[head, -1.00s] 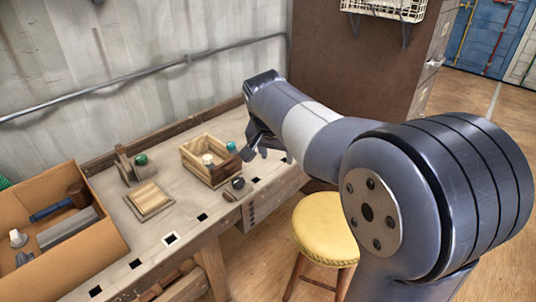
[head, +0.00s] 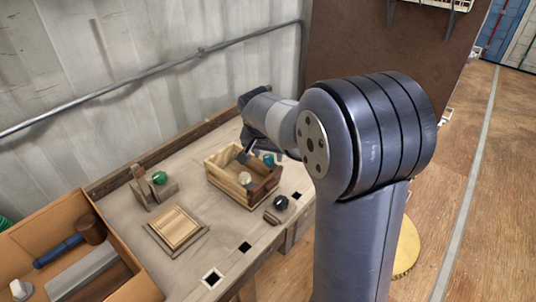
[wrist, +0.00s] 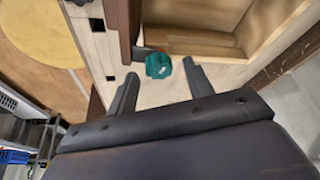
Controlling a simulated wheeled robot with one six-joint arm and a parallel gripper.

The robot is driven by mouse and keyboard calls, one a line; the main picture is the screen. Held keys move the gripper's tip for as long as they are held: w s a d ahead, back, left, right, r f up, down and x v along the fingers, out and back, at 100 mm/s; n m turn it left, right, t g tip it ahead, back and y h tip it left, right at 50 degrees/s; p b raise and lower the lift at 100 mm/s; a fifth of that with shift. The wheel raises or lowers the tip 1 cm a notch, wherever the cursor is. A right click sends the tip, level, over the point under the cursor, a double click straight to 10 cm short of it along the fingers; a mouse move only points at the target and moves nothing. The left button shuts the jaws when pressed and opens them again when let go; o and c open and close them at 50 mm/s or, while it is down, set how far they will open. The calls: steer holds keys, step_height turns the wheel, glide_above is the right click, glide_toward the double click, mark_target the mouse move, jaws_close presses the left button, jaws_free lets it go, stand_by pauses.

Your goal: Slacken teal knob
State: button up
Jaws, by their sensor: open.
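The teal knob (head: 268,159) sits at the far right side of an open wooden box (head: 225,186) on the bench. In the wrist view the teal knob (wrist: 158,66) is faceted, with a small pale mark, beside the box wall. My gripper (head: 256,157) is open at the box. In the wrist view my gripper (wrist: 160,76) has one finger on each side of the knob, with gaps showing between. I cannot tell how deep the fingertips reach past it.
A pale knob (head: 245,179) and a dark knob (head: 281,202) are near the box's front. A green knob (head: 159,178) is on a wooden block to the left. A yellow stool (head: 407,250) stands right.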

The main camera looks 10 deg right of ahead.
steer(key=shift+w+f, duration=0.1)
steer(key=shift+f, duration=0.2)
steer(key=shift+c, duration=0.4)
steer(key=c, duration=0.9)
